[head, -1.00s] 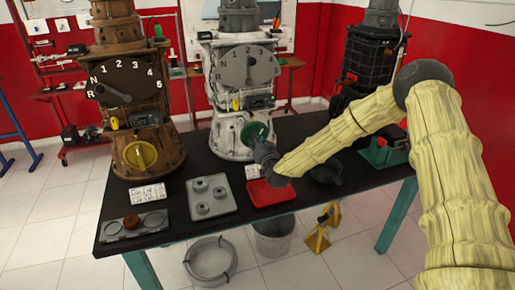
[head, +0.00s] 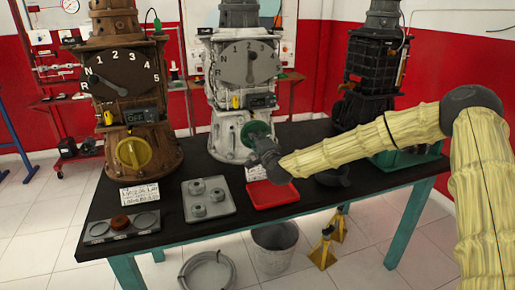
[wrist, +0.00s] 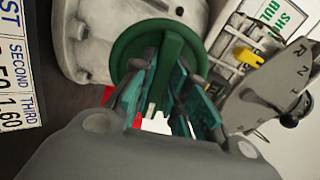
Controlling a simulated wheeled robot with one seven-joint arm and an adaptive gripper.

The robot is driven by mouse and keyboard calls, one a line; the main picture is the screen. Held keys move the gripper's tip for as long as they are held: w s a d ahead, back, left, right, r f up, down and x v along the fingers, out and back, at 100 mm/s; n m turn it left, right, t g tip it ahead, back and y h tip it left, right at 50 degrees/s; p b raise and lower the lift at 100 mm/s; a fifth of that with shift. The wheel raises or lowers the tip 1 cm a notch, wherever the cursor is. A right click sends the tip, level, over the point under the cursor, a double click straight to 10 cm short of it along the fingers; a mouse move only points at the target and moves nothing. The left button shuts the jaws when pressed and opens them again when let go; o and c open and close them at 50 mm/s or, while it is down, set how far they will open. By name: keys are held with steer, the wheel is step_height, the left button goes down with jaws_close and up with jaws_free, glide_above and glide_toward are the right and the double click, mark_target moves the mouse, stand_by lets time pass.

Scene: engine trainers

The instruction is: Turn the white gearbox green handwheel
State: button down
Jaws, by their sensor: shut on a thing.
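The white gearbox (head: 228,110) stands on the dark table. Its green handwheel (head: 256,130) is low on its front and partly hidden by my gripper (head: 259,142). In the wrist view, the green handwheel (wrist: 125,48) fills the upper middle, and the teal fingers of my gripper (wrist: 168,72) reach onto it from both sides. My gripper is shut on the handwheel; the exact contact is partly hidden. A grey dial (head: 249,65) with a pointer sits above the handwheel, and the dial also shows at the right of the wrist view (wrist: 268,102).
A brown gearbox (head: 125,100) with a yellow handwheel (head: 133,153) stands left, a black one (head: 375,85) right. On the table (head: 163,205) are a grey tray (head: 222,209) with several rings and a red tray (head: 283,198) under my gripper. A bucket (head: 275,250) stands on the floor.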

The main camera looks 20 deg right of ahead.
steer(key=shift+d+m+b, duration=0.1)
steer(key=shift+m+b, duration=1.6)
steer(key=shift+m, duration=0.3)
steer(key=c, duration=1.4)
jaws_free()
steer(key=shift+r, duration=0.1)
steer(key=s, duration=1.2)
steer(key=shift+d, duration=0.15)
